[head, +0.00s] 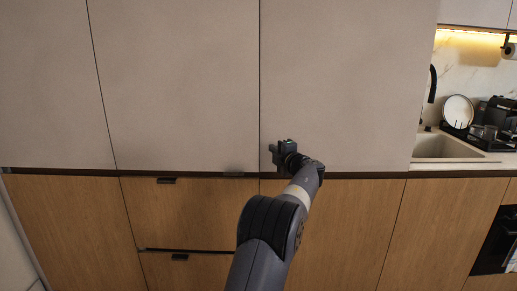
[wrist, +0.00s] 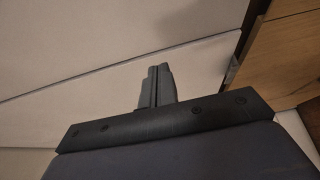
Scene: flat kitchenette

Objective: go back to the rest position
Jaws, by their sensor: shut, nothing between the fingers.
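My gripper (head: 273,152) is in front of the tall light-grey cabinet doors (head: 335,80) in the head view, near their lower edge. In the wrist view my gripper (wrist: 155,72) shows its two dark fingers pressed together, with nothing between them. The grey door surface fills much of the wrist view behind the fingers. I cannot tell whether the fingertips touch it.
Wooden drawers (head: 185,210) with black handles (head: 166,181) lie below the grey doors. A sink (head: 445,146) with a black tap (head: 432,85) and a dish rack (head: 480,132) are at the right. An oven (head: 497,243) shows at the lower right.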

